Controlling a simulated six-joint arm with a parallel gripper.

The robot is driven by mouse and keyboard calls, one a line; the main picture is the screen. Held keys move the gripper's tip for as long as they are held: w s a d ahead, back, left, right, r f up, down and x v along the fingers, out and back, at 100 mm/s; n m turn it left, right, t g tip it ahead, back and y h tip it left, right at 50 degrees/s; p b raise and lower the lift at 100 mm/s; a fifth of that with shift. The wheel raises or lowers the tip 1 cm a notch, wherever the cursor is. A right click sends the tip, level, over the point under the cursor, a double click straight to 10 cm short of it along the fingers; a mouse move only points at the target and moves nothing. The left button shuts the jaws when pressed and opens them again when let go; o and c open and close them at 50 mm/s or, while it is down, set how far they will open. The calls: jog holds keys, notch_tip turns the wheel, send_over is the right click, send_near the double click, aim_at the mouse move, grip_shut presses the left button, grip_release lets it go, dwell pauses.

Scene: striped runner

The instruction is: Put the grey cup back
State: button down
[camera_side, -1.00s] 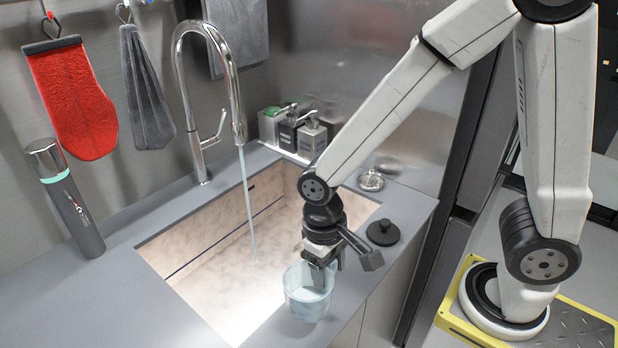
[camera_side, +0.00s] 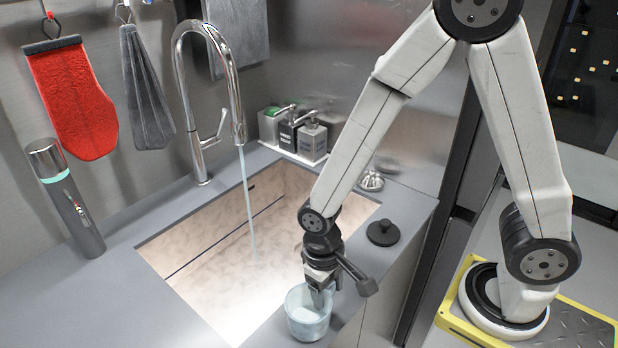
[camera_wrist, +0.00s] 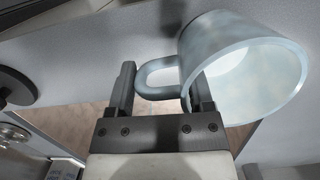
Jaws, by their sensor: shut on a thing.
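The grey cup (camera_side: 308,318), pale and blue-tinted, is at the front right corner of the sink, over the grey counter strip. Its mouth faces up in the side view. My gripper (camera_side: 319,286) reaches down to it from above. In the wrist view the cup (camera_wrist: 245,65) fills the upper right, its handle (camera_wrist: 158,78) between the fingers of my gripper (camera_wrist: 160,90), which is shut on it. The right finger overlaps the cup's wall. I cannot tell whether the cup's base touches the counter.
The sink (camera_side: 215,270) is open to the left, with water running from the tap (camera_side: 236,120). A black round knob (camera_side: 383,233) is on the counter to the right. Soap bottles (camera_side: 311,138) stand behind, and a grey flask (camera_side: 65,200) stands at the left.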

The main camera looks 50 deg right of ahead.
jog(key=shift+f, duration=0.4)
jog(key=shift+f, duration=0.15)
grip_release()
jog(key=shift+r, duration=0.2)
notch_tip(320, 180, up, 12)
jog(key=w, duration=0.1)
jog(key=shift+w, duration=0.35)
dwell(0.4)
jog(key=shift+d+f, duration=0.15)
dwell(0.3)
jog(key=d+f+t, duration=0.3)
jog(key=d+t, duration=0.1)
jog(key=d, duration=0.6)
jog(key=shift+w+d+n, duration=0.25)
jog(key=shift+n, duration=0.05)
